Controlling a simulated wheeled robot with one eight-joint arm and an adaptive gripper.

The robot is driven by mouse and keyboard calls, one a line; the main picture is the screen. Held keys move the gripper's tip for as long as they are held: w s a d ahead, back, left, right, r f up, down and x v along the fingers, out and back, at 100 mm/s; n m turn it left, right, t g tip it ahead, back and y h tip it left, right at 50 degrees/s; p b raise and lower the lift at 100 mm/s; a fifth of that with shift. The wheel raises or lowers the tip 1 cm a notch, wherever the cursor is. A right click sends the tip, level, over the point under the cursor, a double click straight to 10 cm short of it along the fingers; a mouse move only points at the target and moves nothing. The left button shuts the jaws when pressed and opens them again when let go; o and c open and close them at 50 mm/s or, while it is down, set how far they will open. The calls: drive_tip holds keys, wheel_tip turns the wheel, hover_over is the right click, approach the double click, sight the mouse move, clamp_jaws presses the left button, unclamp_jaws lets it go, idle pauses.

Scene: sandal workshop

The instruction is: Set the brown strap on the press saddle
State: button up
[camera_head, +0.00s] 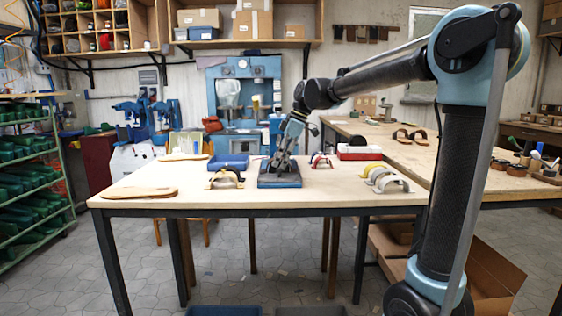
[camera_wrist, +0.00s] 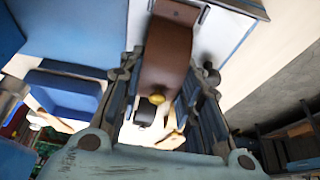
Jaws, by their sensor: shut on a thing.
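In the wrist view, the brown strap (camera_wrist: 166,58) is a wide curved band between the two fingers of my gripper (camera_wrist: 160,100). My gripper is shut on it. A small yellow knob shows at the strap's lower end. In the head view, my gripper (camera_head: 283,158) points down over the blue-based press (camera_head: 280,181) on the near table. The strap cannot be made out there, and my gripper covers much of the press. The saddle is hidden, so I cannot tell whether the strap touches it.
The wooden table (camera_head: 250,198) bears a dark-and-yellow strap (camera_head: 226,177) left of the press, a blue tray (camera_head: 229,161) behind it, and a red strap (camera_head: 321,160) and pale straps (camera_head: 388,180) to the right. A flat sole (camera_head: 140,192) lies at left. The front edge is clear.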

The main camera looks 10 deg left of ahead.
drive_tip(key=o, duration=1.3)
drive_tip(key=shift+f, duration=0.1)
drive_tip(key=shift+r, duration=3.55)
